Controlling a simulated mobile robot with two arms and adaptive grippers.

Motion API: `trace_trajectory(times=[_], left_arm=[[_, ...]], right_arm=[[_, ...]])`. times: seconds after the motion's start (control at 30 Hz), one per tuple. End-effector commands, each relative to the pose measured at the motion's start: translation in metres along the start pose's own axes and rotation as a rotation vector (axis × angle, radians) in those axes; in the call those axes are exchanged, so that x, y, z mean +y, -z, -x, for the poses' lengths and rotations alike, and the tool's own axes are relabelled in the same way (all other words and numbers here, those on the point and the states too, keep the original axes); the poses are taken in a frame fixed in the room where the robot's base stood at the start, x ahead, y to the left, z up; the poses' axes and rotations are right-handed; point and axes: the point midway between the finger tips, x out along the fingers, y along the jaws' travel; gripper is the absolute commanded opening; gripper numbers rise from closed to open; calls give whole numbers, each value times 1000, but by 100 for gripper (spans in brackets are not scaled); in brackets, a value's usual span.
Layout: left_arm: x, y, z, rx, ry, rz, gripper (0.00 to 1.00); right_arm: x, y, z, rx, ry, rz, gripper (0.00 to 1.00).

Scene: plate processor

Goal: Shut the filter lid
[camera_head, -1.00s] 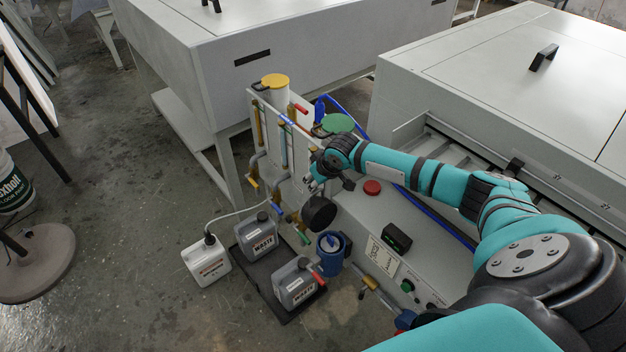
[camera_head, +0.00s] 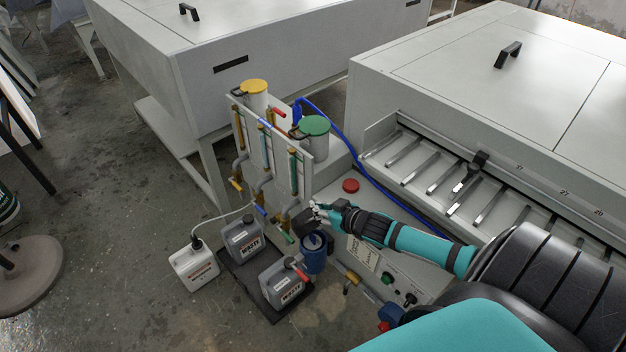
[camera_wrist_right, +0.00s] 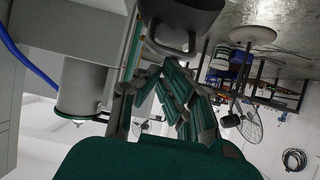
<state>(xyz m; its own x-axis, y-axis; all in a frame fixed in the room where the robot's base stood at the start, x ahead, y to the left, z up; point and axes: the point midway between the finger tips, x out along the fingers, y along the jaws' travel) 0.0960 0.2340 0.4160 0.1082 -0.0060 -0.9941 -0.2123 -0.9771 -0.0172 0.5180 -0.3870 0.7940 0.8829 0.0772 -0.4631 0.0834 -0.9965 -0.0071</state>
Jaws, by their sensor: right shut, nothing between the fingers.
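The blue filter housing (camera_head: 313,262) stands at the front left corner of the grey machine, with a blue part showing in its open top. Its black lid (camera_head: 303,224) is raised and tilted above the rim, not seated on it. In the right wrist view the lid (camera_wrist_right: 185,22) is a dark round shape at the top edge. My right gripper (camera_head: 319,209) is at the lid, just above the housing; whether it touches cannot be told. Its fingers (camera_wrist_right: 172,95) look shut and hold nothing. My left gripper is not in view.
A panel with valves and tubes stands behind the filter, with yellow-lidded (camera_head: 255,87) and green-lidded (camera_head: 313,126) containers. Grey waste canisters (camera_head: 243,238) stand in a black tray beside a white canister (camera_head: 194,265). A red button (camera_head: 350,186) sits on the machine top.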

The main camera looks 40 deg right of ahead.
Motion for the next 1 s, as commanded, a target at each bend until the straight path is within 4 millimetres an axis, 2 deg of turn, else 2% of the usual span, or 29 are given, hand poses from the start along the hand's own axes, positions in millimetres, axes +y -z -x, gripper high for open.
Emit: trace_trajectory(times=[0.03, 0.1, 0.47, 0.63, 1.0], left_arm=[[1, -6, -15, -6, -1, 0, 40], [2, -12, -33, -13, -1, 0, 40], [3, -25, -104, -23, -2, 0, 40], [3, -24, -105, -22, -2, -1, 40], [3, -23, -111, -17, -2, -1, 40]], right_arm=[[-3, -18, -2, 37, 3, -12, 0], [-3, -29, 0, 123, 1, -15, 0], [3, -75, 22, 458, -9, 2, 0], [3, -87, 30, 493, -8, 7, 0], [2, -112, 31, 491, -7, 6, 0]])
